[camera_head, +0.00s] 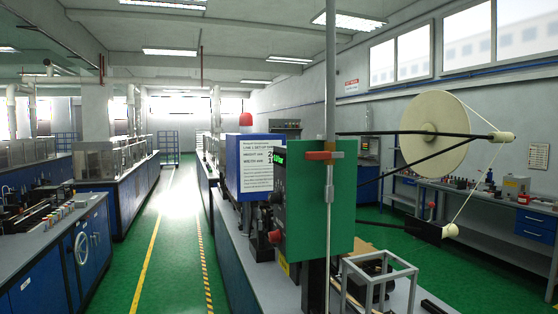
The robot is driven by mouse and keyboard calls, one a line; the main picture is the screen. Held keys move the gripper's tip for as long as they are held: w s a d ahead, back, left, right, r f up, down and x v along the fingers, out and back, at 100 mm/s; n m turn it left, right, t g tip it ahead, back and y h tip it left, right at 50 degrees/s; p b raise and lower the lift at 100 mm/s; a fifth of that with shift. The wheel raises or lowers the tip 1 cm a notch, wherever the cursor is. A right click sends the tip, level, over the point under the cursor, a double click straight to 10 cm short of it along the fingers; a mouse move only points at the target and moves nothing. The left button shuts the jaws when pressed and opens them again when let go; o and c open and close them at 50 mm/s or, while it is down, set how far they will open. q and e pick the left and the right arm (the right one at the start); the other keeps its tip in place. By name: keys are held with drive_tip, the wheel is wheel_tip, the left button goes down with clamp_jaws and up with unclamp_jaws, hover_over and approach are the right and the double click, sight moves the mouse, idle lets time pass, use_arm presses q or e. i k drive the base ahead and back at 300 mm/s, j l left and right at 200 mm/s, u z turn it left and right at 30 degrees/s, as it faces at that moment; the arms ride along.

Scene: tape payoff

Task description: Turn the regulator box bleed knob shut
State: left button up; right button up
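No regulator box is plainly marked as such. A dark box face (281,195) with a small lit green display is seen nearly edge-on at the left side of a green panel (310,215). A red knob (275,237) sticks out low on its left side, and dark knobs (276,198) sit above it. I cannot tell which of these is the bleed knob, or how far any is turned. A red-orange lever (322,155) sits across a grey vertical pole in front of the panel. Neither of my grippers is in view.
A blue box (253,165) with a printed sheet stands behind the panel. A large cream reel (434,133) on black arms, with tape over rollers, reaches out to the right. A grey open frame (378,275) stands on the bench in front. The aisle at left is clear.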

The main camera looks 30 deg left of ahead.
sight(274, 236)
drive_tip(key=u, duration=0.9)
drive_tip(key=j+z, duration=0.1)
drive_tip(key=j, duration=0.15)
drive_tip(key=i+j+z, duration=0.15)
drive_tip(key=j, duration=0.1)
